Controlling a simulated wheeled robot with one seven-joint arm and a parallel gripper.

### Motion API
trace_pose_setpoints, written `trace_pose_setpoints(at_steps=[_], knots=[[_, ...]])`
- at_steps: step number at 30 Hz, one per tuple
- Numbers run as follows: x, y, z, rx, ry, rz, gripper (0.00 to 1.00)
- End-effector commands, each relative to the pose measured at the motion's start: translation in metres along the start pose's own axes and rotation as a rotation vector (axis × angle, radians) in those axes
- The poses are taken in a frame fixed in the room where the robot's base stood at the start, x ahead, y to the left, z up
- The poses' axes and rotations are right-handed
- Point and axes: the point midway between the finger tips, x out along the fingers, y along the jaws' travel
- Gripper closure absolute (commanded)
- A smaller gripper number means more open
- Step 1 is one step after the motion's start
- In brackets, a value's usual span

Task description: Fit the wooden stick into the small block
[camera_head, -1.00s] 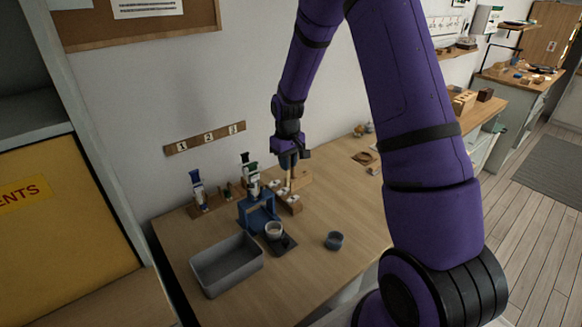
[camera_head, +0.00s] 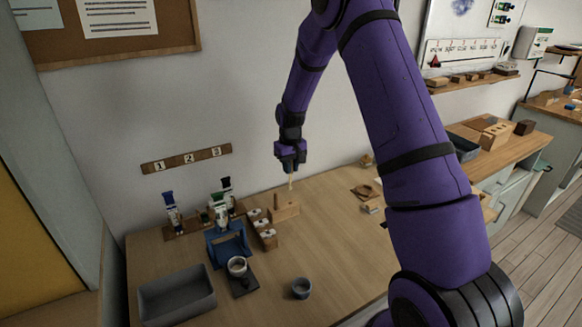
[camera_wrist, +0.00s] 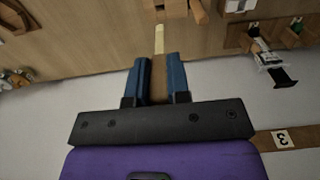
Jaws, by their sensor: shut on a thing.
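My gripper (camera_head: 290,166) is shut on a wooden stick (camera_head: 291,181), held in the air above the table and pointing down. In the wrist view the stick's pale tip (camera_wrist: 159,38) sticks out beyond my blue fingers (camera_wrist: 157,80). A small wooden block (camera_head: 286,212) with a thin upright piece sits on the table below and slightly left of the stick; the stick is apart from it. Another small pale block (camera_head: 370,208) lies farther right. Which of these the task means, I cannot tell.
A blue stand (camera_head: 229,246), several white-topped jars (camera_head: 264,229) and bottles on a wooden rack (camera_head: 180,230) are left of the block. A grey tray (camera_head: 176,297), a cup (camera_head: 238,266) and a grey pot (camera_head: 301,288) stand nearer. The table's right middle is mostly clear.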

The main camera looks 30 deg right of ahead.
Motion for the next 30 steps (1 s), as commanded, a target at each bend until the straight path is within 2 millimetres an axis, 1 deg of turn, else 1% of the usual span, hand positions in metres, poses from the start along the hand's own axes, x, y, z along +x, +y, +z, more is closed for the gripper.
trace_pose_setpoints(at_steps=[21,30], knots=[[0.043,0.0,0.001,0.0,-0.001,0.0,1.0],[0.041,0.0,0.0,0.0,0.0,0.0,1.0]])
